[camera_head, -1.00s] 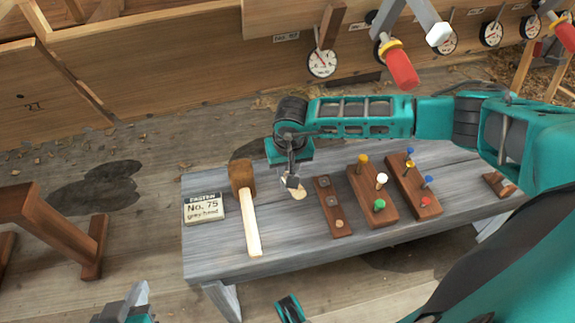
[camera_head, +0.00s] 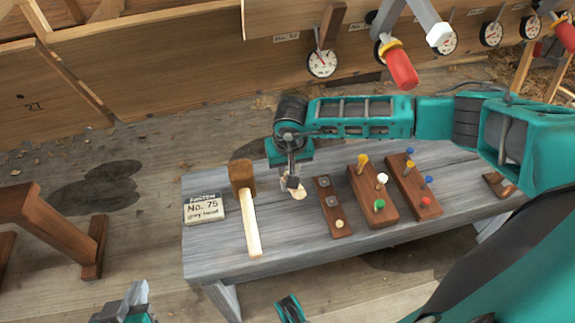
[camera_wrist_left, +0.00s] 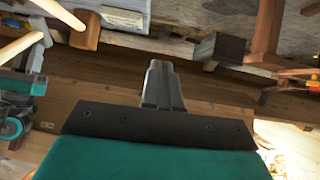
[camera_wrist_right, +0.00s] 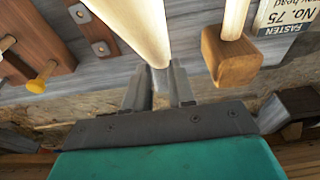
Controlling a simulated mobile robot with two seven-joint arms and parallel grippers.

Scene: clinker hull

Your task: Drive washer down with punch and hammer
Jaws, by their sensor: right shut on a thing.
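A narrow brown block (camera_head: 329,212) lies on the bench, with two grey square washers (camera_head: 324,183) and a pale round piece near its front end. The washers also show in the right wrist view (camera_wrist_right: 101,48). My right gripper (camera_head: 291,183) is left of this block and shut on a pale rod-like tool, likely the punch (camera_wrist_right: 135,28). In the head view only its pale end (camera_head: 299,194) shows. The hammer, a wooden mallet (camera_head: 242,178), lies on the bench left of my right gripper. My left gripper (camera_head: 136,293) is at the bottom left, off the bench, shut and empty.
The grey bench (camera_head: 285,238) has clear room at its front. Two blocks with coloured pegs (camera_head: 372,197) (camera_head: 412,189) stand to the right. A No. 75 sign (camera_head: 204,208) lies at the left. Red-handled tools (camera_head: 402,70) hang near the hull.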

